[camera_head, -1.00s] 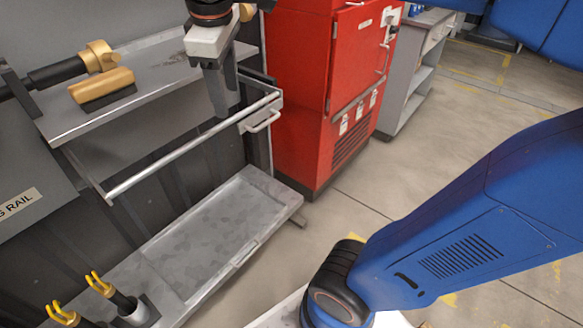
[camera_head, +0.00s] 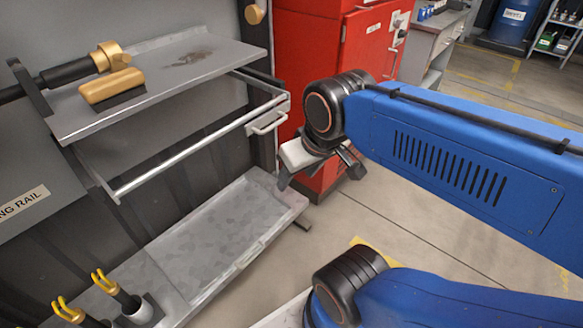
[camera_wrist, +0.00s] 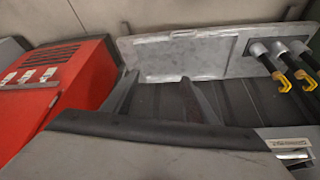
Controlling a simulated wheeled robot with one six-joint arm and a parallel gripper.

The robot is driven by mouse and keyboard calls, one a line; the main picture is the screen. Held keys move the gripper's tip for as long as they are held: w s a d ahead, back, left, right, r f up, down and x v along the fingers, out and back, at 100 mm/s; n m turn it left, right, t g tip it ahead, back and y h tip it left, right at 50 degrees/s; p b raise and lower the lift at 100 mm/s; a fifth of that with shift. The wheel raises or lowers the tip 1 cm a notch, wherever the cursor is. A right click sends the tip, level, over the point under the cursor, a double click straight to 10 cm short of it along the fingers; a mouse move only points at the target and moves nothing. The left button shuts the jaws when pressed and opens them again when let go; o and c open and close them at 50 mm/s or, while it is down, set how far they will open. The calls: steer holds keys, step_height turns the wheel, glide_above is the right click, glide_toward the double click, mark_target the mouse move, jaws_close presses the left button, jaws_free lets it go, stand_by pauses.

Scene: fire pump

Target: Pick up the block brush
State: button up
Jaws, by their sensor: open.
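The block brush (camera_head: 112,90) has a tan wooden block over dark bristles. It lies on the left part of the grey upper shelf (camera_head: 180,103), in front of a brass nozzle (camera_head: 110,55). My gripper (camera_head: 319,179) is well to the right of the brush, beyond the shelf's right end. Its dark fingers are spread apart with nothing between them. The fingers also show in the wrist view (camera_wrist: 157,95), above the dark panels and lower tray. I cannot make out the brush in the wrist view.
A silver rail (camera_head: 195,150) runs along the shelf front. A lower grey tray (camera_head: 215,245) and yellow-hooked tools (camera_head: 107,284) are below. A red cabinet (camera_head: 325,50) stands behind my gripper. Floor (camera_head: 440,220) is open at the right.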

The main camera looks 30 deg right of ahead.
steer(key=shift+o, duration=0.4)
step_height(320, 180, up, 40)
steer(key=m+g, duration=0.5)
steer(key=m, duration=1)
glide_above(110, 77)
steer(key=f, duration=1.1)
steer(key=shift+s+a+f, duration=0.1)
steer(key=shift+s+f, duration=0.05)
steer(key=shift+s, duration=0.15)
steer(key=shift+w+f, duration=0.15)
steer(key=shift+f, duration=3)
steer(key=c, duration=1.3)
